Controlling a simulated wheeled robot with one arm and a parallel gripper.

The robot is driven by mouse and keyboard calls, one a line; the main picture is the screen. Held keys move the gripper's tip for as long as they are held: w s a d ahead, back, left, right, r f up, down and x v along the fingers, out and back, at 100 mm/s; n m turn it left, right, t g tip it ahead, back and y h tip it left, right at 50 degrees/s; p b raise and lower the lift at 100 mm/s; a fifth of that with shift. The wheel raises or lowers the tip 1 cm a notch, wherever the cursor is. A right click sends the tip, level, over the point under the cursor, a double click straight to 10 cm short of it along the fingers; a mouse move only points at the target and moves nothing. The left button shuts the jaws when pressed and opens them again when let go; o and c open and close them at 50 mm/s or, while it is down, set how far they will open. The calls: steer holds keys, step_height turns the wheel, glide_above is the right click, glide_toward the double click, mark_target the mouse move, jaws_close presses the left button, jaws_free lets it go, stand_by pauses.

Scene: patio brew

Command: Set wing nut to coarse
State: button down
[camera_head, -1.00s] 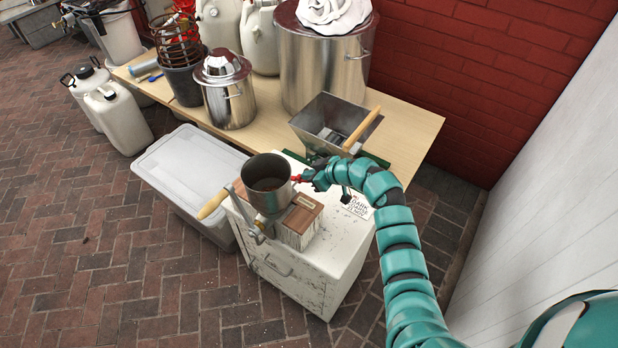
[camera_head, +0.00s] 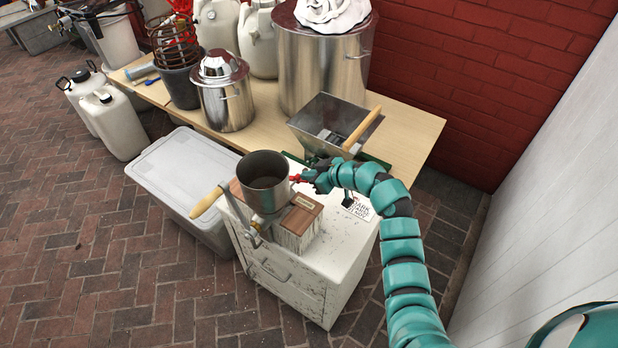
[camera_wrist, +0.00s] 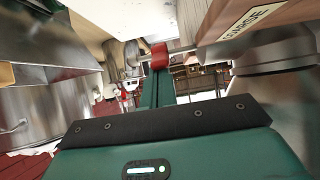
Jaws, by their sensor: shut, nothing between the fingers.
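The hand grinder (camera_head: 264,184) stands on the white cabinet, with a metal hopper, a crank and a wooden box below. My gripper (camera_head: 297,178) is at the right side of the hopper, its red tip close to the metal. In the wrist view my gripper (camera_wrist: 158,55) is shut and empty, its red tip at a thin metal rod (camera_wrist: 182,48). A grey metal part (camera_wrist: 128,50) lies just left of the tip; I cannot tell if it is the wing nut. A pale label (camera_wrist: 251,20), seemingly reading COARSE, is on the wood at right. The wing nut is not clearly visible in the head view.
The cabinet (camera_head: 305,285) has a small sign (camera_head: 358,207) on its top. Behind stand a grain mill (camera_head: 332,122), a small pot (camera_head: 228,105) and a large pot (camera_head: 325,65) on the table (camera_head: 412,130). A lidded tote (camera_head: 185,172) is at left. A white wall (camera_head: 550,190) is at right.

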steer(key=shift+s+d+f+y+b, duration=0.15)
steer(key=shift+f+y+b, duration=0.2)
steer(key=shift+b, duration=1.05)
steer(key=b, duration=0.2)
steer(key=t+y+b, duration=0.1)
steer(key=b, duration=0.2)
steer(key=shift+s+d+f+y, duration=0.1)
steer(key=shift+d+f+y, duration=0.1)
steer(key=shift+f+y, duration=0.1)
steer(key=shift+s+d+f+b, duration=0.2)
steer(key=shift+f+b, duration=0.3)
steer(key=shift+b, duration=1.9)
steer(key=shift+r, duration=0.15)
steer(key=shift+r, duration=0.65)
